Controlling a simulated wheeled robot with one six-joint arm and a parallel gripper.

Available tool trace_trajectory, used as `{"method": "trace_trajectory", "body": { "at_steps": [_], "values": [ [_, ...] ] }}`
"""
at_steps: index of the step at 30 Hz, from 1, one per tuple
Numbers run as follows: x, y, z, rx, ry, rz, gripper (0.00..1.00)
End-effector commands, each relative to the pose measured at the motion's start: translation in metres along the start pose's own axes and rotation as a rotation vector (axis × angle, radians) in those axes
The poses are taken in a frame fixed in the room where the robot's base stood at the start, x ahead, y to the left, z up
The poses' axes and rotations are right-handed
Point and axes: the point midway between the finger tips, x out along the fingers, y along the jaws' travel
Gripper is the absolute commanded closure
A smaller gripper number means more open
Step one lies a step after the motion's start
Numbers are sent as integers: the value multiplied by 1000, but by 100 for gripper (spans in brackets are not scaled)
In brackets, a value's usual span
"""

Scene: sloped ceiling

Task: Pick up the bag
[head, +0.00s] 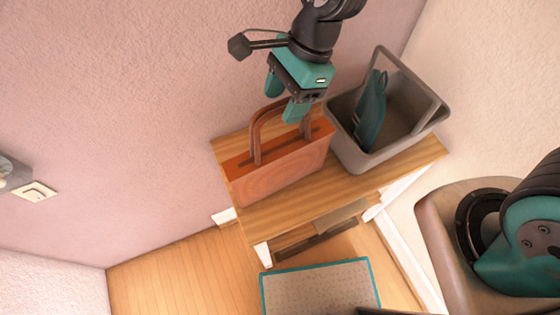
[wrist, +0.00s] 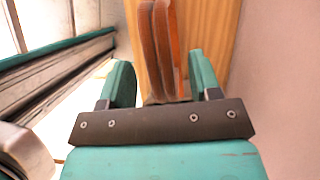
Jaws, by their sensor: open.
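The bag (head: 280,168) is an orange-brown handbag with an arched handle, standing upright on a wooden table (head: 385,178) against the pink wall. My gripper (head: 284,98) is above the bag at its handle, with its teal fingers apart. In the wrist view, the brown handle straps (wrist: 161,45) show between the two open fingers of my gripper (wrist: 164,82). I cannot tell whether a finger touches the handle. The lower part of the bag is hidden in the wrist view.
A grey basket (head: 385,112) with a raised handle stands on the table just right of the bag, holding a teal item (head: 371,112). A grey mat with a teal border (head: 320,288) lies on the wooden floor in front. A wall switch (head: 35,192) is at the left.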

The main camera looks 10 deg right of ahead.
Motion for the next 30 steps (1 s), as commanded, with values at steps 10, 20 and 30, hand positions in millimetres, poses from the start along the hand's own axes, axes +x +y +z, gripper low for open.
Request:
{"method": "trace_trajectory", "body": {
  "at_steps": [10,20,30],
  "values": [
    [20,0,0,0,0,-1,43],
    [21,0,0,0,0,0,43],
    [24,0,-2,0,0,-1,43]
  ]
}}
